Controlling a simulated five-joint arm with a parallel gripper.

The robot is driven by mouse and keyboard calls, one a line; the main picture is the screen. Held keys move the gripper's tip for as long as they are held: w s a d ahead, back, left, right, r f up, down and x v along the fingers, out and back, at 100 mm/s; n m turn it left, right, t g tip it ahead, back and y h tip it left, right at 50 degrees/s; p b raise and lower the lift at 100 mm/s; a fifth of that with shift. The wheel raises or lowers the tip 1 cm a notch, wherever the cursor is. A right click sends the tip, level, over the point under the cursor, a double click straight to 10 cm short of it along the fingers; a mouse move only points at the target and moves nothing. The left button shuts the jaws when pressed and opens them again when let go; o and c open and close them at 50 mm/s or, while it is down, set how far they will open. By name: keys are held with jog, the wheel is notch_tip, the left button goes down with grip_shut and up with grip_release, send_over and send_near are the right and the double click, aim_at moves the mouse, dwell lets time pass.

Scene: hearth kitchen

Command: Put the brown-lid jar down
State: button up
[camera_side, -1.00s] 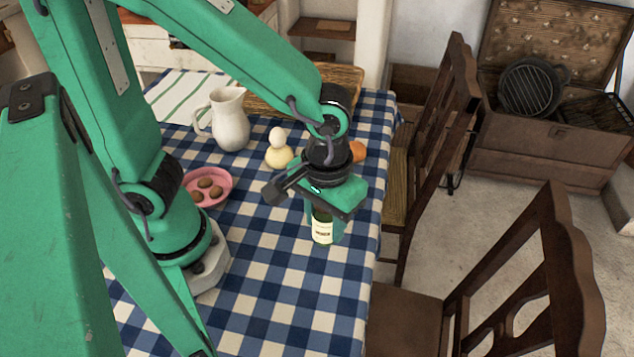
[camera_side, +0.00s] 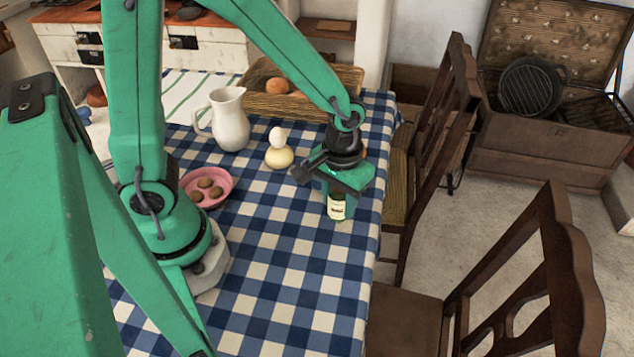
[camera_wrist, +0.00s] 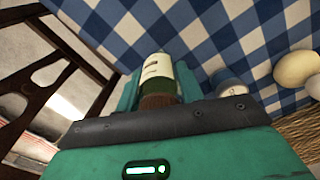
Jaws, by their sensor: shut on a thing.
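The brown-lid jar (camera_side: 337,208) is a small green jar with a white label, near the right side of the checked table (camera_side: 267,260). My gripper (camera_side: 336,198) is shut on it from above, and the jar looks roughly upright. In the wrist view the jar (camera_wrist: 158,70) sits between both fingers of my gripper (camera_wrist: 158,84), and its brown lid (camera_wrist: 158,101) is nearest the palm. I cannot tell whether the jar's base touches the cloth.
A white jug (camera_side: 230,120), a pink bowl (camera_side: 217,190) of brown pieces and a wicker tray (camera_side: 255,104) are farther off. A small blue thing (camera_wrist: 228,85) is near the jar. The table's front is clear.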

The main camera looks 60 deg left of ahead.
aim_at(338, 213)
jog(key=shift+f, duration=2)
jog(key=shift+f, duration=0.15)
jog(key=o, duration=1)
jog(key=shift+r, duration=6.15)
